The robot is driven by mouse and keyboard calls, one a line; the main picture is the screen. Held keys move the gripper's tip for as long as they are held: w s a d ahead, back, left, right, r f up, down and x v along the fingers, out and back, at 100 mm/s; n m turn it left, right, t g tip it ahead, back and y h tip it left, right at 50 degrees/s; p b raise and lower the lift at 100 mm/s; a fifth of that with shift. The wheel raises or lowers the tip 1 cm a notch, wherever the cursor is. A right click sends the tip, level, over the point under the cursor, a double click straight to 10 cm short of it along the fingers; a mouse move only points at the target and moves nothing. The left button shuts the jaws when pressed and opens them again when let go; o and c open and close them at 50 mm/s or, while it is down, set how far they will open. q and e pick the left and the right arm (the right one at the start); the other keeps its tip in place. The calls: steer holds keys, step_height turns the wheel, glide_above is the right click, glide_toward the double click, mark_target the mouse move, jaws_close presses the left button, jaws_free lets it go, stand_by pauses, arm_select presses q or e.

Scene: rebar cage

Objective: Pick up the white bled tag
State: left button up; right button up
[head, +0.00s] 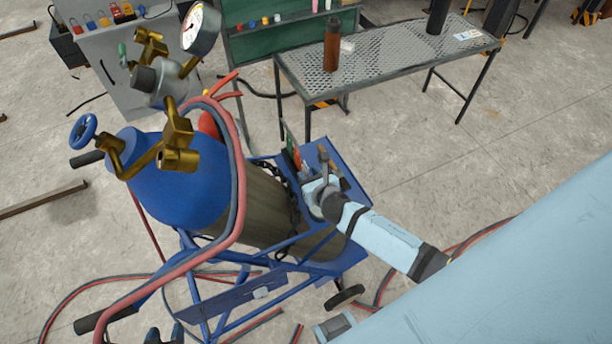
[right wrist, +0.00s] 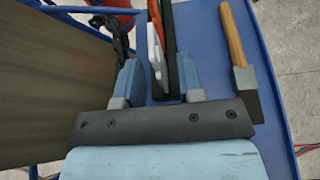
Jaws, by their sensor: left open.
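In the right wrist view a thin white piece (right wrist: 155,48), likely the white bled tag, stands on edge beside red and dark green panels (right wrist: 171,40) in the blue cart tray (right wrist: 205,40). My right gripper (right wrist: 160,75) points into the tray, its two blue fingers apart on either side of these upright pieces. A gap shows beside the left finger; contact at the right finger is unclear. In the head view my right gripper (head: 322,167) is over the tray and hides much of the tag. My left gripper (head: 164,336) is open at the bottom edge, away from the tray.
A hammer (right wrist: 238,55) lies right of the panels. A large gas cylinder (head: 180,185) with brass regulator, gauge (head: 200,28) and red and dark hoses (head: 238,185) stands on the cart, held by a chain (head: 293,205). A mesh table (head: 390,65) is behind; open floor lies right.

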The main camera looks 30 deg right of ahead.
steer(key=shift+x, duration=1.15)
jaws_close()
step_height(320, 180, up, 20)
steer(key=p, duration=0.3)
